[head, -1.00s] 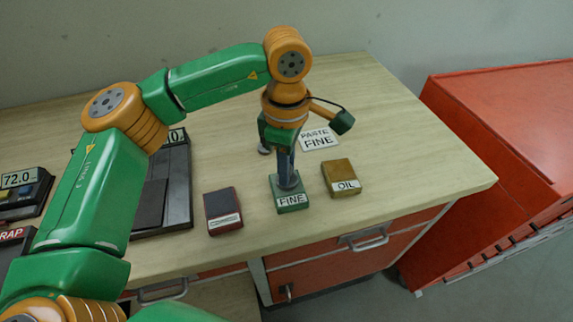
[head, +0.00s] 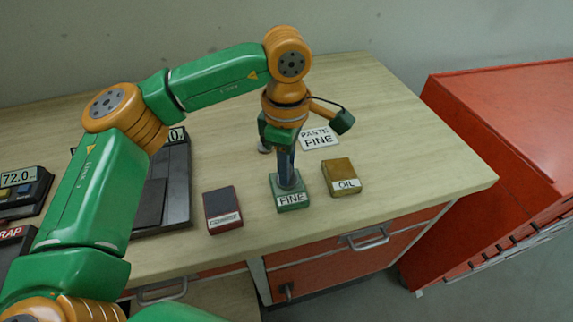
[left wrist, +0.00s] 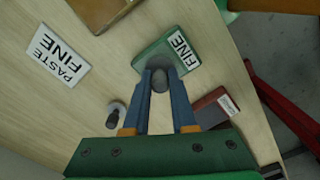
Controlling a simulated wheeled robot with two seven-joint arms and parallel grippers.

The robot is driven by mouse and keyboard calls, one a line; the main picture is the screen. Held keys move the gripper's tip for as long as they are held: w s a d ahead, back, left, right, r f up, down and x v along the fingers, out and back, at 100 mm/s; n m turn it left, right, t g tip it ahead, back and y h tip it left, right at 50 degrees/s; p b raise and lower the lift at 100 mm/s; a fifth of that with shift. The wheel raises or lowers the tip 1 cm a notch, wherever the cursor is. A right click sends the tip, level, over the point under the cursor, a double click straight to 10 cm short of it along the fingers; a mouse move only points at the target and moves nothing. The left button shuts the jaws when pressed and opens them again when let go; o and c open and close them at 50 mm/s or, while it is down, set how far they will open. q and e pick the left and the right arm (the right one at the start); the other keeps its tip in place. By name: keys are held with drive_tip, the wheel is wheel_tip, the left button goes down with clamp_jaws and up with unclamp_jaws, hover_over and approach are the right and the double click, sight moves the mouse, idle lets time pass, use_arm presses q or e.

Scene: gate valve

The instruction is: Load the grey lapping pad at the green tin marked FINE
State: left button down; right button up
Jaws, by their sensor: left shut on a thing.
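The green tin marked FINE (head: 291,198) stands on the bench; it also shows in the left wrist view (left wrist: 168,54). My left gripper (head: 286,172) points down over the tin. In the left wrist view its blue fingers (left wrist: 160,82) are shut on the grey lapping pad (left wrist: 159,80), a small rounded grey piece. The pad (head: 288,184) is at the top of the tin and appears to touch it, though how firmly I cannot tell. My right gripper is not in view.
A yellow tin marked OIL (head: 341,178) stands right of the green tin, and a dark red tin (head: 222,210) left of it. A PASTE FINE card (head: 319,138) lies behind. A small knobbed piece (left wrist: 114,113) stands near the gripper. The bench's right end is clear.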

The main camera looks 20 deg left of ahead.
use_arm(q)
wheel_tip(320, 180, up, 7)
drive_tip(key=p, duration=0.6)
idle(0.6)
